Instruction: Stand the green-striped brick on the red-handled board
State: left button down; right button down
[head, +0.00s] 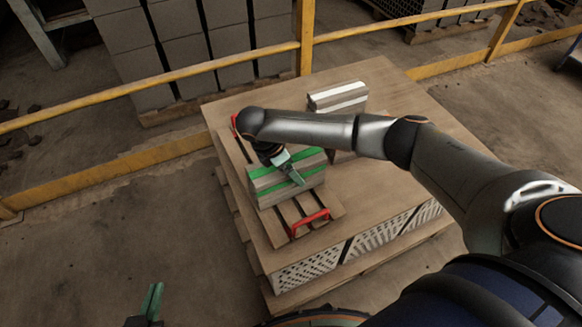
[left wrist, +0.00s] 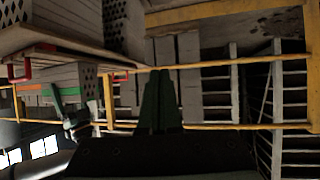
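The green-striped brick (head: 278,190) is a grey block with green bands. It appears to rest on the red-handled board (head: 322,207), a slatted board with a red handle at each end. My right gripper (head: 292,172) is at the brick's top; its far finger is hidden, so its grip is unclear. The left wrist view, turned upside down, also shows the green-striped brick (left wrist: 68,92) against the board, with the right gripper at it. My left gripper (head: 152,300) is low at the left, away from the board, its fingers together and empty; they also fill the middle of the left wrist view (left wrist: 161,100).
The board lies on a wooden-topped stack (head: 400,150) of perforated bricks. A white-striped brick (head: 338,97) stands at the back, partly behind my right arm. A yellow railing (head: 306,35) runs behind the stack, with grey block piles (head: 185,50) beyond it. Floor at left is clear.

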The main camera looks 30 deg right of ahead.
pick_arm(q)
jog(key=shift+s+f, duration=0.1)
pick_arm(e)
grip_release()
jog(key=shift+f, duration=0.1)
jog(key=shift+r, duration=0.3)
jog(key=p+v, duration=0.1)
jog(key=v, duration=0.2)
pick_arm(q)
jog(key=s+g, duration=0.1)
jog(key=s+f+p, duration=0.1)
jog(key=s+f+g+p, duration=0.1)
jog(key=shift+s+d+f+n+g, duration=0.2)
jog(key=shift+d+n+g, duration=0.1)
jog(key=shift+d, duration=0.05)
pick_arm(e)
jog(key=v, duration=0.8)
jog(key=shift+a+r, duration=0.15)
jog(key=shift+r, duration=0.2)
